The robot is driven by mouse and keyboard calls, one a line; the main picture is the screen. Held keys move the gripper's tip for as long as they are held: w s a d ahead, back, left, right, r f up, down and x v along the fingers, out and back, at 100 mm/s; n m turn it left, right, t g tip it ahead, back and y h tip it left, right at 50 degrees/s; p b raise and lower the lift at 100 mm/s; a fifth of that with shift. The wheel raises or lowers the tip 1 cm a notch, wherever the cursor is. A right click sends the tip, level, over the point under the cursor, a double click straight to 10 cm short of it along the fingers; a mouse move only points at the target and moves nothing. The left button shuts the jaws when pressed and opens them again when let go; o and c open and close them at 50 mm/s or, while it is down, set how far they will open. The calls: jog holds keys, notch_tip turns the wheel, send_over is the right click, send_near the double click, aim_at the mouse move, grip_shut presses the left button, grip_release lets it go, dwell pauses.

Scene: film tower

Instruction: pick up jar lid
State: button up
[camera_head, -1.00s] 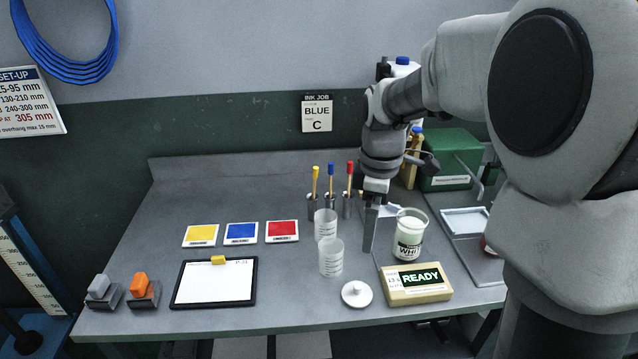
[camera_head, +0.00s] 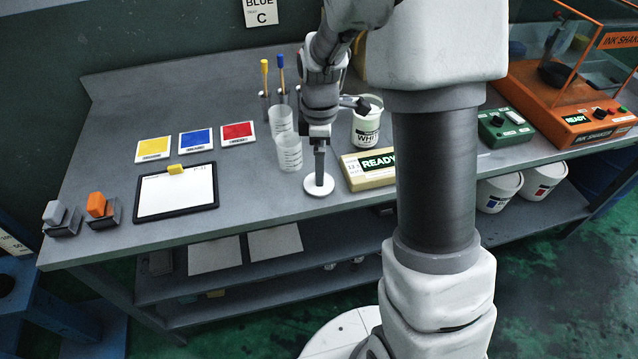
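The jar lid (camera_head: 311,187) is a white round disc lying on the grey bench near its front edge, left of the yellow READY box. My gripper (camera_head: 319,180) points down over the lid, its fingertips at the lid's middle and hiding its knob. The fingers are seen edge-on and overlap, so I cannot tell whether they are apart or closed on the knob. The white jar (camera_head: 367,131) labelled WHI stands behind and to the right, partly hidden by my arm.
Two clear cups (camera_head: 289,153) stand just behind left of my gripper. The READY box (camera_head: 363,169) is close on the right. A clipboard (camera_head: 176,192) and colour cards (camera_head: 196,141) lie left. The bench strip between clipboard and lid is clear.

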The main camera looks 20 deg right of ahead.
notch_tip(320, 180, down, 5)
jog(key=shift+s+b, duration=0.1)
jog(key=shift+b, duration=0.25)
jog(key=c, duration=1.1)
jog(key=shift+o, duration=0.2)
jog(key=shift+r, duration=0.1)
